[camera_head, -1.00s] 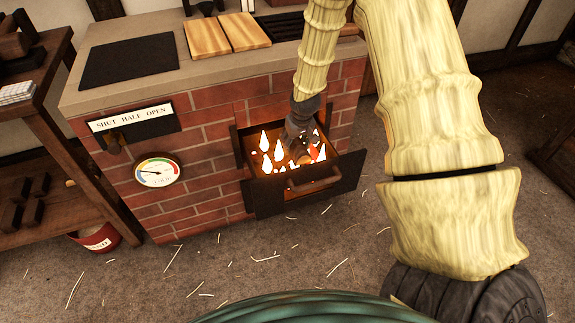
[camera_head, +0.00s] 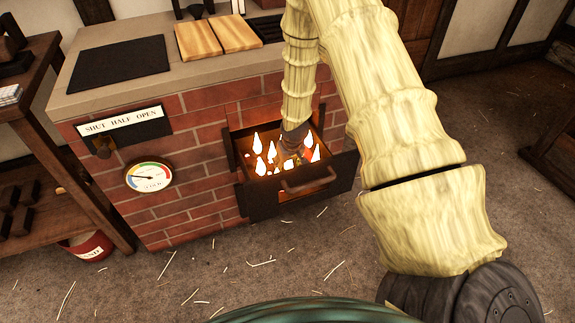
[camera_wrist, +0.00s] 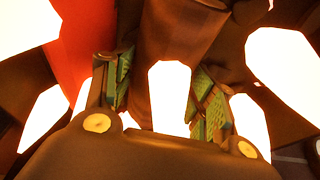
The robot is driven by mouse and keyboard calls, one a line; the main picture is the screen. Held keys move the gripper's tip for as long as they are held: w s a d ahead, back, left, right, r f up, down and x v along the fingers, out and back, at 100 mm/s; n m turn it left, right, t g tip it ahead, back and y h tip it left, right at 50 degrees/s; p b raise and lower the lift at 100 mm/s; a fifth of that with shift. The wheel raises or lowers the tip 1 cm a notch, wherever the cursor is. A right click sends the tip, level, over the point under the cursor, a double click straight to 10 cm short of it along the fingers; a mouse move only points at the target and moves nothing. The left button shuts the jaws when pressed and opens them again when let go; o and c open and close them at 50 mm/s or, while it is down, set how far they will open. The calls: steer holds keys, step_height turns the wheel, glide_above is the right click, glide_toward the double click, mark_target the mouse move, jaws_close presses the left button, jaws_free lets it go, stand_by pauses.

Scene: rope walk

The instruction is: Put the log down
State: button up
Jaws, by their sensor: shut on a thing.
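The brick stove (camera_head: 185,170) has a dark fire drawer (camera_head: 262,203) pulled out at its front, with white-orange flames (camera_head: 258,144) inside. My gripper (camera_head: 293,150) reaches down into the drawer, among the flames. In the wrist view my gripper's green-padded fingers (camera_wrist: 164,90) stand on either side of a brown log (camera_wrist: 180,35) and are shut on it. A flame covers part of the space between the fingers. The log's lower end and whether it touches the drawer floor are hidden. In the head view the log is mostly hidden by my gripper and the flames.
The drawer's handle (camera_head: 308,181) sticks out at the front. A plate reading "SHUT HALF OPEN" (camera_head: 120,123) and a dial (camera_head: 149,176) are on the brick face. Wooden boards (camera_head: 218,37) lie on the stove top. A red bucket (camera_head: 88,246) stands at left. The straw-strewn floor in front is clear.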

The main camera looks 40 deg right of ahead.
steer(key=o, duration=0.9)
steer(key=p+v, duration=0.2)
steer(key=v, duration=1)
